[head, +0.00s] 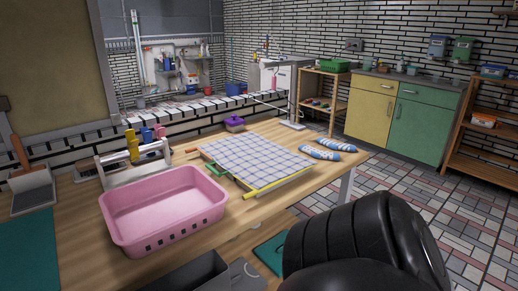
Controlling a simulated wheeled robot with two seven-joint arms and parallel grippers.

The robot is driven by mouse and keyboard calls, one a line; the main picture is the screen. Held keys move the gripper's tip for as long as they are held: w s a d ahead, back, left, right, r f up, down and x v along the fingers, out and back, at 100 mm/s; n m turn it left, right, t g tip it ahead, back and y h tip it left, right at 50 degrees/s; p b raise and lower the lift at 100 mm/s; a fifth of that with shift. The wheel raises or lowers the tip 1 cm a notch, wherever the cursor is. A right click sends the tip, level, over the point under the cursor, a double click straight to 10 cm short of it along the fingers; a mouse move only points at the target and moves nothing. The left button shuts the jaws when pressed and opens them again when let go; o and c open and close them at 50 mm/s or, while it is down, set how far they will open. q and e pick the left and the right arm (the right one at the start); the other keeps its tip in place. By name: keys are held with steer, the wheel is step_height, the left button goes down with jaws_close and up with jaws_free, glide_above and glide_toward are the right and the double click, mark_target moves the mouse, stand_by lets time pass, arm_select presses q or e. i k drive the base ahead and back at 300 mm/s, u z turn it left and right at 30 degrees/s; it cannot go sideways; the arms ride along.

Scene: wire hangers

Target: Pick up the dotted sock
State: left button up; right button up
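Two blue-and-white sock-like items lie side by side on the wooden table near its right end. One (319,151) is nearer the plaid cloth, and the other (337,145) lies just behind it to the right. Both have pale markings, but they are too small for me to tell which is dotted. Neither of my grippers is in view. A black link of my own arm fills the lower right foreground, apart from the socks in the picture.
A plaid cloth (255,160) lies flat left of the socks. A pink basket (165,207), a white rack (135,166) and a purple container (234,124) stand on the table (72,215). A dark grey open box (190,274) is at the front. Cabinets stand behind, beyond tiled floor.

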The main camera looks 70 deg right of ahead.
mark_target(316, 154)
steer(key=z, duration=3.65)
steer(key=i, duration=1.7)
steer(key=u, duration=0.7)
